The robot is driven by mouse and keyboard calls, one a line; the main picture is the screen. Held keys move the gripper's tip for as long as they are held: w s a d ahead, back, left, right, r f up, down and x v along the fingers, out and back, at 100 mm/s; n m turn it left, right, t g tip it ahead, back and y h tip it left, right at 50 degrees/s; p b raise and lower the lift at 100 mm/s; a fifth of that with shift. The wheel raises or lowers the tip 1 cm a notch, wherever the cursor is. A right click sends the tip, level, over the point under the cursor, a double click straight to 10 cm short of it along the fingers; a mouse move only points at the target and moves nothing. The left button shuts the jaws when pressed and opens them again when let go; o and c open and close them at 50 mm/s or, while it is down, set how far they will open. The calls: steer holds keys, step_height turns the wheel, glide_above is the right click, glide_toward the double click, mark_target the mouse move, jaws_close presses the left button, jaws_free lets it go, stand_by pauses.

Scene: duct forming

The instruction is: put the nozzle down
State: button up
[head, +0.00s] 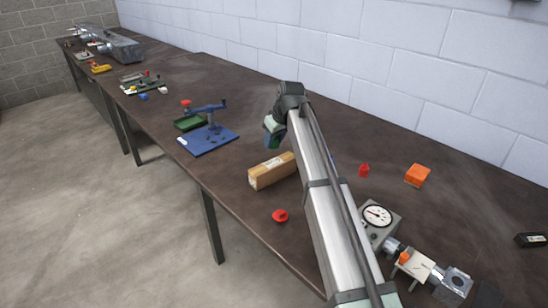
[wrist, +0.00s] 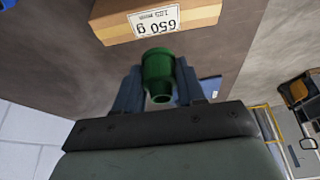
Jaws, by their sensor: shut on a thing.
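The nozzle (wrist: 157,62) is a dark green, stepped round piece with a wide collar and a narrower end. In the wrist view my gripper (wrist: 158,72) is shut on it, with one blue-grey finger on each side. In the head view my gripper (head: 272,135) is above the middle of the bench, behind the cardboard box and right of the blue fixture. The nozzle cannot be told apart from the gripper there. Whether it touches the bench top is not clear.
The cardboard box (head: 272,171), labelled 650 g, lies near the front edge. A blue fixture (head: 208,139) and green tray (head: 190,123) stand left. Red pieces (head: 280,215), an orange block (head: 417,174) and a dial gauge (head: 378,215) lie right. Bare bench (head: 245,105) shows behind.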

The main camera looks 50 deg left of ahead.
mark_target(272, 162)
steer(key=shift+f, duration=3.4)
steer(key=shift+f, duration=0.15)
steer(key=o, duration=1)
steer(key=shift+o, duration=0.2)
steer(key=v, duration=1.2)
steer(key=shift+o, duration=0.3)
